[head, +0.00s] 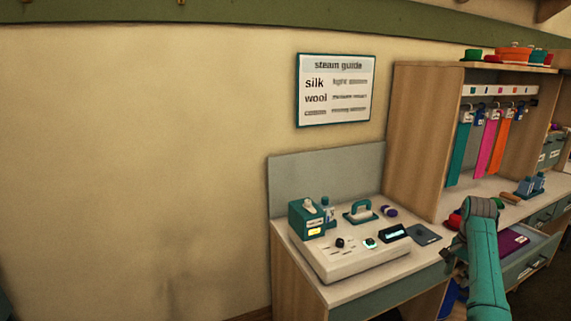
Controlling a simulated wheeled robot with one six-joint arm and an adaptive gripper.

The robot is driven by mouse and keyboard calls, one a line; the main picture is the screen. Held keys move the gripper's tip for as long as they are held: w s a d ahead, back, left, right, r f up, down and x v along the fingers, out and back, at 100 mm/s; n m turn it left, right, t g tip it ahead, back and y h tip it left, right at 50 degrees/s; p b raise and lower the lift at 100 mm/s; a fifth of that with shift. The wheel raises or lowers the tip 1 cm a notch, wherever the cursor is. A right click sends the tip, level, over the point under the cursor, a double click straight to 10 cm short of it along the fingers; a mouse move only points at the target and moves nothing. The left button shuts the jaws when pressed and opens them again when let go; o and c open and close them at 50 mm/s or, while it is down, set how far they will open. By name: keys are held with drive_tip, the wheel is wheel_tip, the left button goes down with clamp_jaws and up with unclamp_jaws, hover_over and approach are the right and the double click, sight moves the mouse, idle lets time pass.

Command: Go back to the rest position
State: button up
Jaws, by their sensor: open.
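My teal arm reaches up at the lower right of the head view, with its grey joint in front of the right-hand counter. Below the arm's joint, an open drawer (528,262) holds a flat purple item (512,243). A red object (454,221) shows just left of the joint, partly covered.
A wooden rack (419,150) holds hanging colored strips. The wall at left is bare.

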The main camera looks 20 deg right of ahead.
drive_tip(key=a+f+n+t+h, duration=0.1)
drive_tip(key=a+f+n, duration=0.1)
drive_tip(key=a+f, duration=0.8)
drive_tip(key=a+f+n+t+h, duration=0.15)
drive_tip(key=a+f, duration=0.45)
drive_tip(key=f, duration=0.7)
drive_tip(key=s+a+f+n+t, duration=0.2)
drive_tip(key=s+a+f, duration=0.35)
drive_tip(key=a, duration=0.35)
drive_tip(key=s+a+f+n+t, duration=0.25)
drive_tip(key=s+a+f, duration=0.25)
drive_tip(key=s+a, duration=0.3)
drive_tip(key=s+a+r+n+t, duration=0.2)
drive_tip(key=s+a+r, duration=0.2)
drive_tip(key=s+a, duration=0.35)
drive_tip(key=s+a+r+n+t, duration=0.2)
drive_tip(key=s+a+r+n, duration=0.15)
drive_tip(key=s+a, duration=0.4)
drive_tip(key=s+a+r+n+t+y, duration=0.1)
drive_tip(key=s+r+n, duration=0.1)
drive_tip(key=s+r, duration=0.5)
drive_tip(key=s+a+r+n+t+y, duration=0.1)
drive_tip(key=s+a+r+t, duration=0.1)
drive_tip(key=s+r, duration=0.6)
wheel_tip(320, 180, up, 7)
drive_tip(key=shift+s+a+f+n+y, duration=0.2)
drive_tip(key=shift+n+y, duration=0.15)
